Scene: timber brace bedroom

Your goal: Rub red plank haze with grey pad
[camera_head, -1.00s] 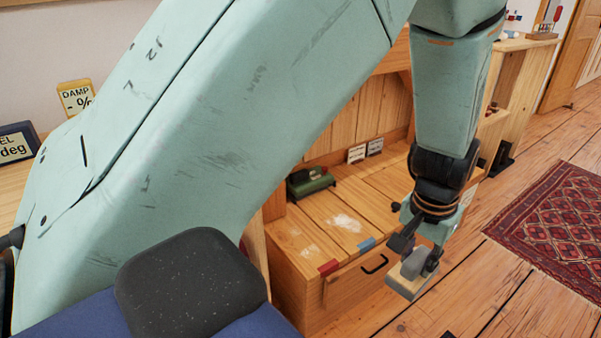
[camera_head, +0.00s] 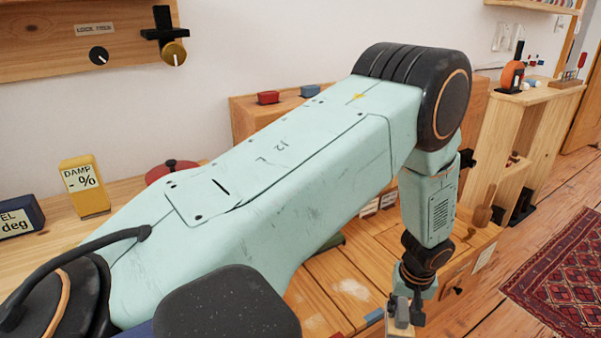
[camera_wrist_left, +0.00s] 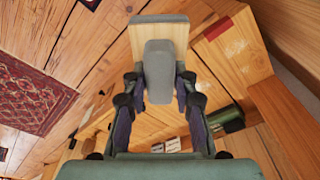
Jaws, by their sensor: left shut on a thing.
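My left gripper (camera_head: 404,300) is shut on the grey pad (camera_head: 399,330), a block with a grey handle and a pale wooden backing. The left wrist view shows the fingers (camera_wrist_left: 158,88) on either side of the grey handle (camera_wrist_left: 158,65). In the head view the pad is beside the front edge of the bench planks, right of the blue tag (camera_head: 374,316). The red tag (camera_head: 337,335) marks one plank, partly cut off by the lower edge. A faint whitish haze (camera_head: 314,322) lies on that plank. The red tag (camera_wrist_left: 218,29) also shows in the left wrist view, right of the pad. My right gripper is out of view.
A larger white haze patch (camera_head: 350,288) lies on the blue-tagged plank. A green object (camera_wrist_left: 226,119) stands farther back on the bench. A wooden shelf unit (camera_head: 525,140) stands at right, with a patterned rug (camera_head: 565,280) on the floor.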

